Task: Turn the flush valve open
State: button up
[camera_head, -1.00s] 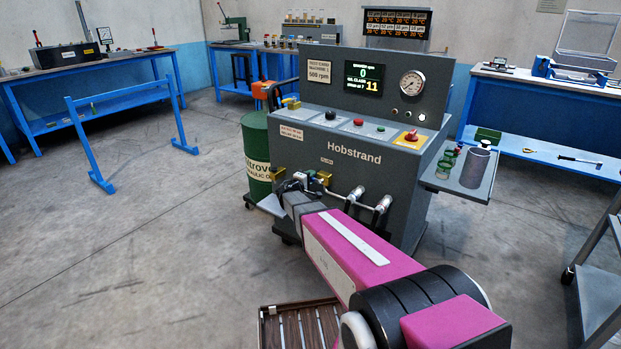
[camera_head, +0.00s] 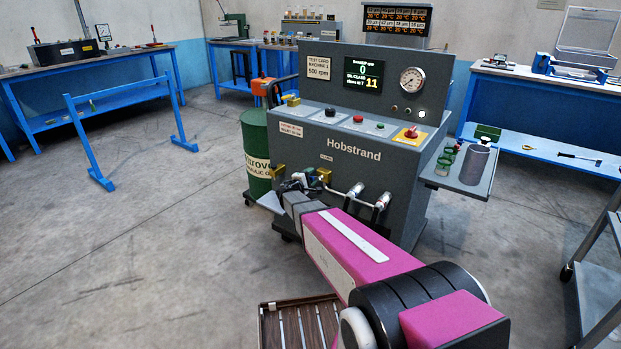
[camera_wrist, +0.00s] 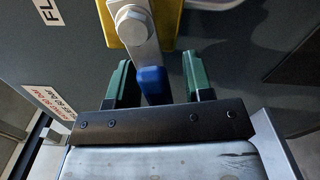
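The flush valve has a grey metal lever (camera_wrist: 143,42) with a bolt at its pivot and a blue grip (camera_wrist: 153,84) at its end. The lever sits in front of a yellow part (camera_wrist: 170,22) on the machine's front; in the head view the yellow valve part (camera_head: 324,175) shows below a small label. My gripper (camera_wrist: 157,75) has its two green fingers on either side of the blue grip. A gap shows at the right finger; the left finger is very close, and I cannot tell whether it touches. In the head view, my gripper (camera_head: 298,183) is small and partly hidden by my arm.
The grey Hobstrand machine (camera_head: 352,168) stands ahead. Two metal fittings with hoses (camera_head: 369,195) stick out right of the valve. A green drum (camera_head: 256,150) stands close on the left. A side shelf (camera_head: 462,172) juts out right.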

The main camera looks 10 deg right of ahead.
jog(key=shift+s, duration=0.1)
jog(key=v, duration=1)
jog(key=shift+s+a, duration=0.2)
jog(key=shift+a, duration=0.05)
